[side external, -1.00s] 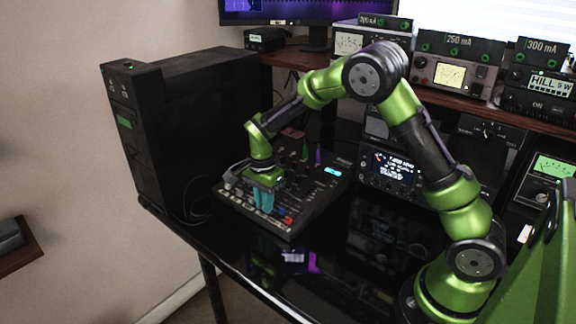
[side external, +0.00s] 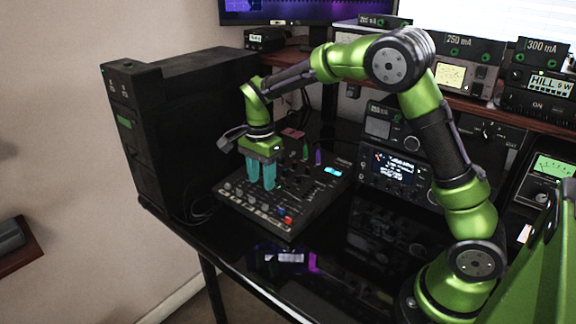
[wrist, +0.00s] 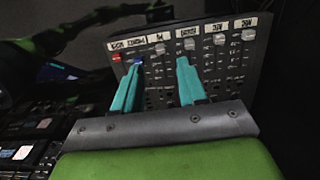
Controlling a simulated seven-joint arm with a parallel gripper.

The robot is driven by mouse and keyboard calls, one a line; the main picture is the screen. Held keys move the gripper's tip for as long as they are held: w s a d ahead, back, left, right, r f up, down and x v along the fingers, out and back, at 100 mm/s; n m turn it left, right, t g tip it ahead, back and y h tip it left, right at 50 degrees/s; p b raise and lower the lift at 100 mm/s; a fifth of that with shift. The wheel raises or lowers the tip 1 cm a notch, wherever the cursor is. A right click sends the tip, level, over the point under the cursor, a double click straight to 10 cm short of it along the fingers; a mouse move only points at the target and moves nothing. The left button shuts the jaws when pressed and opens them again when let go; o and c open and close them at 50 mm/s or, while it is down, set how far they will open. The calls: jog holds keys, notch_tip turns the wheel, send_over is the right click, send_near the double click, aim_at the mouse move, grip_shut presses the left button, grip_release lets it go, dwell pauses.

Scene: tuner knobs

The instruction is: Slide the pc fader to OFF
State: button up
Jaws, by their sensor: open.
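The black mixer (side external: 318,200) lies on the desk in the side view, with a row of fader caps along its near edge. In the wrist view the mixer panel (wrist: 205,85) shows a red cap (wrist: 117,57), a blue cap (wrist: 138,60) and several grey caps, all near the label strip. The grey cap under a small label that seems to read PC is the pc fader (wrist: 160,48). My gripper (side external: 261,187) is open and empty above the mixer, its teal fingers pointing down. In the wrist view the fingertips (wrist: 160,62) straddle the pc fader's column, apart from its cap.
A black computer tower (side external: 180,130) stands left of the mixer. A radio with a lit screen (side external: 395,170) stands to the right. A shelf of meters runs behind. The glossy desk (side external: 330,265) in front of the mixer is mostly clear.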

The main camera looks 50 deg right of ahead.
notch_tip(320, 180, up, 9)
jog(key=shift+f, duration=0.15)
dwell(0.4)
jog(key=s+a+r+n+t+y, duration=0.1)
jog(key=s+n+t, duration=0.2)
jog(key=s+n, duration=0.4)
jog(key=s+a+r+n+t+y, duration=0.1)
jog(key=s+n+t, duration=0.3)
jog(key=s, duration=1.1)
jog(key=a+r+n, duration=0.1)
jog(key=n, duration=0.2)
jog(key=shift+r, duration=0.2)
